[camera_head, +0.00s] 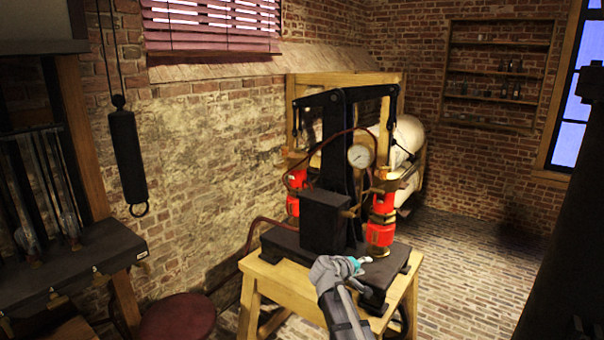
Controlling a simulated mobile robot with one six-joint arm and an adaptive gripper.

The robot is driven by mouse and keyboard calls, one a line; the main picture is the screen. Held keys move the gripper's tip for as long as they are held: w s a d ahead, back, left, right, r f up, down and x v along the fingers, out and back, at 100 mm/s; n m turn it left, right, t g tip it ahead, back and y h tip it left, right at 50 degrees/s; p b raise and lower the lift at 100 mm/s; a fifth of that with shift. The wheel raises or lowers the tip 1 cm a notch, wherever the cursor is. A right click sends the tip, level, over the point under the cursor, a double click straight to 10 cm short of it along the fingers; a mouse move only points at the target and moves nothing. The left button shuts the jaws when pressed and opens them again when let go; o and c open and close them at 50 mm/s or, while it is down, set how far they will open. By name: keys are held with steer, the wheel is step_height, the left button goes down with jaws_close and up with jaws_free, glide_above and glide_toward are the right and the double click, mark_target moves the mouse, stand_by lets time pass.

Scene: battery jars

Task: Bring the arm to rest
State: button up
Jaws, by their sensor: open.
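My gripper (358,264) is at the lower middle of the head view, at the end of my grey arm. It is open, and I see nothing held between its fingers. It is in front of the dark base plate of a pump-like machine (323,222), which stands on a wooden stand (283,284). I cannot tell whether the gripper touches the plate. The machine has a dark beam on top, a round gauge (360,156) and two red cylinders, one at the right (381,219) and one partly hidden at the left (293,205).
A round red stool (177,318) stands at the lower left, beside a dark bench (75,262). A dark weight (127,157) hangs above. A white tank (404,150) is behind the machine. Shelves (497,70) are on the back wall. Brick floor (470,260) is clear at the right.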

steer(key=s+d+f+m+g+y, duration=0.1)
steer(key=s+f+m+g+y, duration=0.1)
steer(key=s+f+g, duration=0.3)
steer(key=s+d+f+m+y, duration=0.2)
steer(key=s+f, duration=0.1)
steer(key=s, duration=0.4)
steer(key=s+a+f+g+y, duration=0.1)
steer(key=s+a+g+y, duration=0.1)
steer(key=s, duration=0.4)
steer(key=s+a+f+m+g+y, duration=0.1)
steer(key=s+a+f+y, duration=0.1)
steer(key=s, duration=0.5)
steer(key=shift+s+a+f+g+y, duration=0.25)
steer(key=shift+a+g+y, duration=0.2)
steer(key=shift+y, duration=0.65)
